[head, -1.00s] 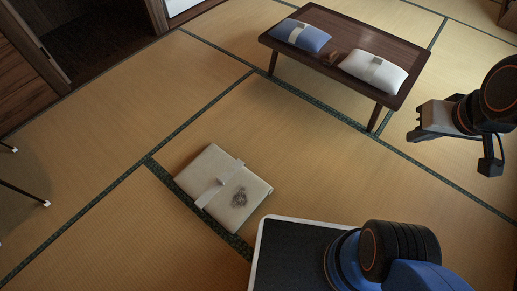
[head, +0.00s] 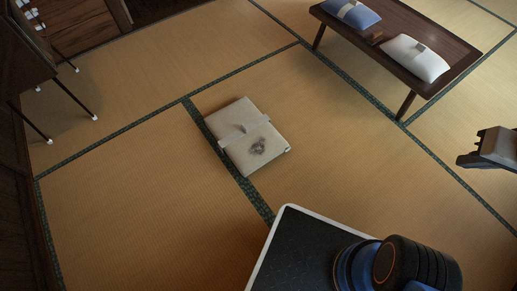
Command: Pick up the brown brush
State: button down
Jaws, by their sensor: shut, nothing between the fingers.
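A small brown block-like thing (head: 374,36) lies on the dark wooden low table (head: 432,33), between a blue cushion and a white cushion. It may be the brown brush, but it is too small to tell and no bristles can be made out. My gripper (head: 468,158) is at the right edge of the head view, shut and empty. It shows in front of the table in the picture, well apart from the brown thing.
The blue cushion (head: 352,14) and white cushion (head: 415,57) rest on the table. A stained pale folded cushion (head: 245,137) lies on the tatami floor. A dark piece of furniture with thin legs (head: 24,57) stands at the left. The floor between is clear.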

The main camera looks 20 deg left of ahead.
aim_at(378, 37)
jog(key=u, duration=0.3)
jog(key=i+l+u, duration=0.65)
jog(key=u, duration=0.15)
jog(key=i+l, duration=0.2)
jog(key=l, duration=0.15)
jog(key=i+l+u, duration=0.1)
jog(key=l, duration=0.2)
jog(key=i+l, duration=0.4)
jog(key=l, duration=0.3)
jog(key=i+l+u, duration=0.1)
jog(key=l, duration=0.25)
jog(key=i+l, duration=0.2)
jog(key=l, duration=0.15)
